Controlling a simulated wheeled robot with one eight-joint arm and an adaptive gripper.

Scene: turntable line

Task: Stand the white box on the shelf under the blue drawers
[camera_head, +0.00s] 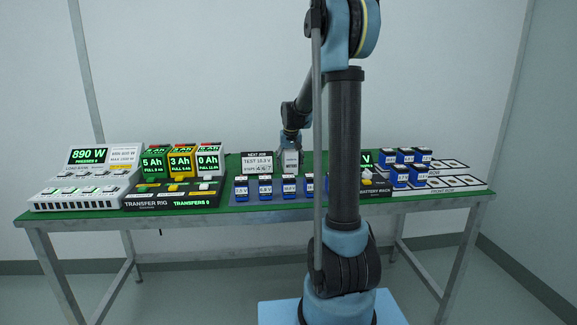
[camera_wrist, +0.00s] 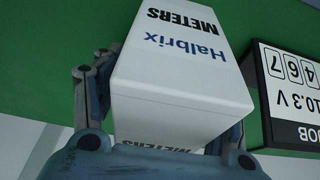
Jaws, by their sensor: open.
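The white box (camera_wrist: 185,85), printed "Halbrix METERS", stands out large in the wrist view, above the green table top. In the head view the white box (camera_head: 291,161) is at the back middle of the table, below my arm's end. My gripper (camera_wrist: 165,115) is open, with one finger on each side of the box; I cannot tell whether either touches it. In the head view my gripper (camera_head: 291,150) is small and partly merged with the box. No shelf with blue drawers shows in either view.
A sign (camera_head: 257,163) stands close beside the box, also at right in the wrist view (camera_wrist: 290,95). Blue batteries (camera_head: 265,188) line the front. A load bank (camera_head: 87,182) and transfer rig (camera_head: 172,194) fill the left, a battery rack (camera_head: 376,186) and white tray (camera_head: 455,180) the right.

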